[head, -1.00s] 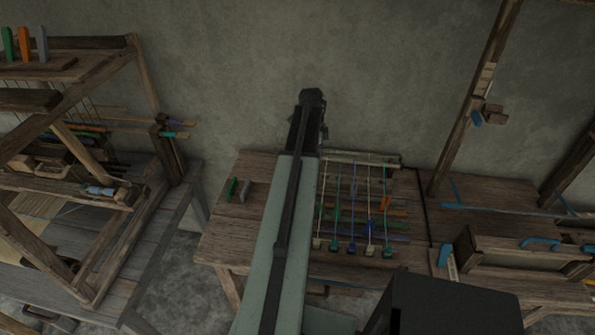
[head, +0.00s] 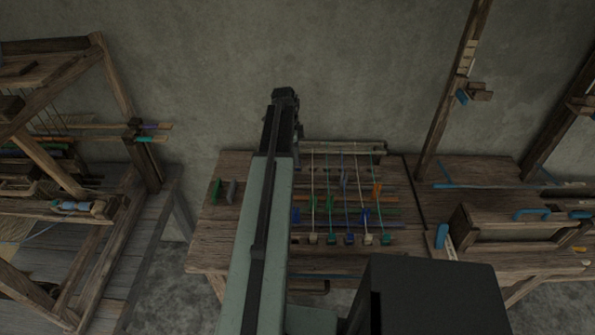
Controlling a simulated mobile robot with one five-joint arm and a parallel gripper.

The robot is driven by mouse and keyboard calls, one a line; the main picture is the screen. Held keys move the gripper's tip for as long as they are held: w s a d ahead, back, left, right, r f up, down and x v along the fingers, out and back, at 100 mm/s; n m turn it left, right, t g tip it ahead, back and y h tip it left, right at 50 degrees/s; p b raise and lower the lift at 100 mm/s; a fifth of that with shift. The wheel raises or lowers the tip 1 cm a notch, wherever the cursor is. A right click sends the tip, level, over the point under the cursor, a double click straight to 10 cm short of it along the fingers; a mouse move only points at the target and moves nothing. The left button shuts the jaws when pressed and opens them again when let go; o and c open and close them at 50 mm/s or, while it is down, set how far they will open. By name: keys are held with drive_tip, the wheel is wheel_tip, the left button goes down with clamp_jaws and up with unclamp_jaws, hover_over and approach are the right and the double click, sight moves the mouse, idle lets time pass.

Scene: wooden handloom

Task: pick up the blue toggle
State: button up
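A small blue upright piece (head: 366,215) stands among the strings on the middle wooden table (head: 212,243). Another blue piece (head: 296,215) shows just right of my arm. I cannot tell which of them is the blue toggle. My arm crosses the table's left part and hides some of its top. The dark end of my arm, with my gripper (head: 285,96), shows against the wall, above and left of the blue pieces and apart from them in the picture. Its fingers cannot be made out.
Green (head: 215,189) and grey (head: 231,191) pegs stand left of my arm. An orange peg (head: 377,189) is behind the strings, which end in several small blocks (head: 332,239). A loom (head: 62,155) stands left. A wooden frame with a blue handle (head: 532,214) and a post (head: 454,95) are right.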

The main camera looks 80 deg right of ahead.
drive_tip(key=f+b, duration=0.1)
drive_tip(key=f, duration=0.1)
drive_tip(key=s+f+b, duration=0.1)
drive_tip(key=f+b, duration=0.1)
drive_tip(key=shift+d+f, duration=0.1)
drive_tip(key=shift+f, duration=0.05)
drive_tip(key=shift+r, duration=0.2)
clamp_jaws()
drive_tip(key=shift+w, duration=0.1)
